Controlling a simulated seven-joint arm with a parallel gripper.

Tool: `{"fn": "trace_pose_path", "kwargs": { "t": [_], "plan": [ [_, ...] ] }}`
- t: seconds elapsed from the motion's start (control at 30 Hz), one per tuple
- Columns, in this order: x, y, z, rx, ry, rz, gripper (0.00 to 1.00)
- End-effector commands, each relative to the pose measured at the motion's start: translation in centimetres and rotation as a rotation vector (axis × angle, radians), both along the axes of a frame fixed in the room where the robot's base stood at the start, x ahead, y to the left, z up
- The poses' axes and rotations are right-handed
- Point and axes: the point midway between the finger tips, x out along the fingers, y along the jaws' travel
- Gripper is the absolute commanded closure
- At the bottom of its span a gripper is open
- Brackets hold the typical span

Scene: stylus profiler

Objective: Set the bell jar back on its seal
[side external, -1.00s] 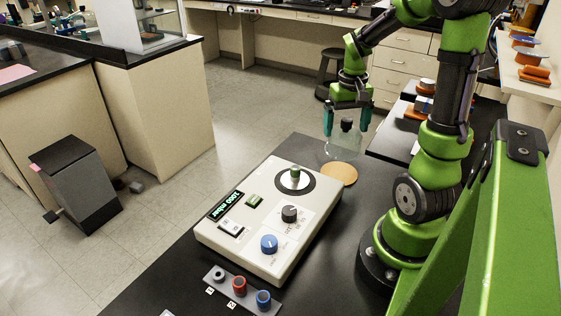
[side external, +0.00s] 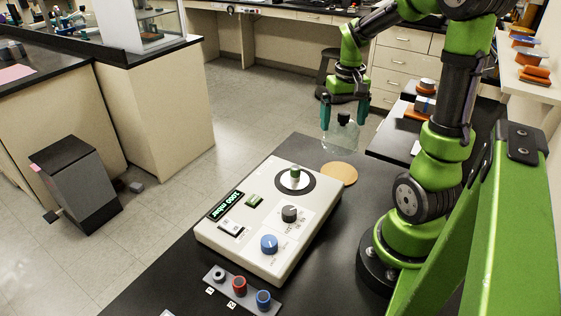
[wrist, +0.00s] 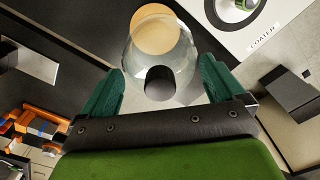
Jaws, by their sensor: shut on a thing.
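The clear glass bell jar (side external: 343,136) with a dark knob (side external: 343,118) hangs upright from my gripper (side external: 344,113), above and behind the round cork disc (side external: 340,174) in the side view. In the wrist view, the jar (wrist: 160,55) lies between the green fingers of my gripper (wrist: 160,88), its knob (wrist: 159,84) nearest me. My gripper is shut on the jar. The coater (side external: 235,240) has a dark seal ring (side external: 311,187) around a pale plate, with a small green-topped piece (side external: 295,174) standing in its middle. The ring is uncovered.
The coater's top carries a blue knob (side external: 269,243), a black knob (side external: 289,213) and a lit display (side external: 225,206). A holder with several coloured round pieces (side external: 239,286) lies in front. The black bench (side external: 330,245) is clear between coater and my base.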

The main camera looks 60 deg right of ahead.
Motion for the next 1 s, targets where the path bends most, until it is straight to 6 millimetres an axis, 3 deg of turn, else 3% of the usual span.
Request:
{"fn": "trace_pose_path", "kwargs": {
  "t": [0.23,0.4,0.5,1.0],
  "plan": [
    [4.3,6.5,0.3,-0.003,-0.006,0.257,0.67],
    [5.9,10.8,0.5,-0.003,-0.006,0.412,0.67],
    [6.2,12.2,0.6,-0.002,-0.005,0.463,0.67],
    [6.2,12.8,0.3,0.001,0.0,0.488,0.67]
  ]
}}
